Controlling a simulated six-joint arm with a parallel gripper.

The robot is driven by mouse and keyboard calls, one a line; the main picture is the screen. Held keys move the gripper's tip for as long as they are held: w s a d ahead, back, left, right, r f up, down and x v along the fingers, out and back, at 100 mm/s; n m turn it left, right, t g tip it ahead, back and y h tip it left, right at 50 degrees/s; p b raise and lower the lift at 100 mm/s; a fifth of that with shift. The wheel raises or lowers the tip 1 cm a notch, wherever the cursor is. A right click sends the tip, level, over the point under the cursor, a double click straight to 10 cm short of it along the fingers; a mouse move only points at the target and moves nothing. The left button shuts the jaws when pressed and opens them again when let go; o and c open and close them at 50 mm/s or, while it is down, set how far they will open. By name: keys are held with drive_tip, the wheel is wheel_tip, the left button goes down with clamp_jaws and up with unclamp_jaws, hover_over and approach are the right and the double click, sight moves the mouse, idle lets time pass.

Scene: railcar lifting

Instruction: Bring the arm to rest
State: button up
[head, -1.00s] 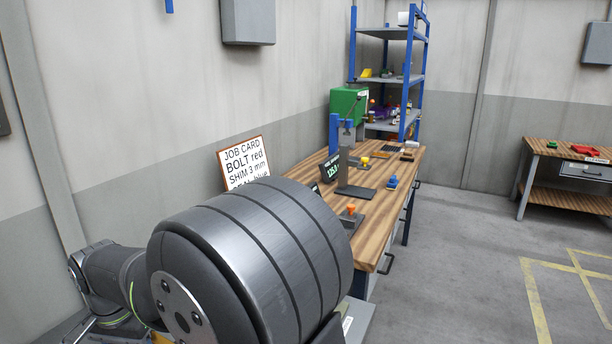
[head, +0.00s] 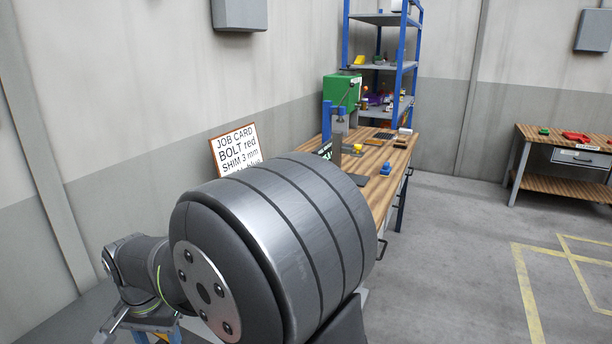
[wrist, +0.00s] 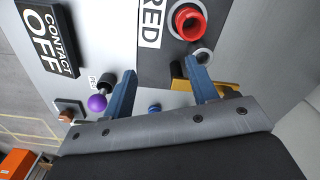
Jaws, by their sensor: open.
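In the wrist view my gripper (wrist: 162,88) is open, its two blue fingers apart with nothing between them. Beyond the fingers is a pale panel (wrist: 112,45) with a dark plate (wrist: 165,68) marked RED. A red ring-shaped part (wrist: 188,22) sits on that plate. I cannot tell whether the fingers touch anything. In the head view my large grey arm link (head: 275,240) fills the lower middle, and my gripper is not seen there.
A black CONTACT OFF sign (wrist: 45,38) and a purple knob (wrist: 97,102) are on the panel. The head view shows a wooden workbench (head: 385,190), a job card (head: 235,150), a blue shelf rack (head: 385,60) and a side table (head: 560,190). Floor at right is clear.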

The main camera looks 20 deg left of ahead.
drive_tip(key=w+d+r+m, duration=0.1)
drive_tip(key=w+d+m, duration=0.4)
drive_tip(key=w+d, duration=0.55)
drive_tip(key=w+d+r+m, duration=0.1)
drive_tip(key=w+d+m, duration=0.45)
drive_tip(key=w, duration=0.75)
drive_tip(key=s+a+f+n, duration=0.1)
drive_tip(key=s+a+f, duration=0.1)
drive_tip(key=a+f, duration=0.2)
drive_tip(key=shift+s+a+f, duration=0.2)
drive_tip(key=shift+a+f, duration=0.15)
drive_tip(key=shift+a, duration=0.25)
idle(0.4)
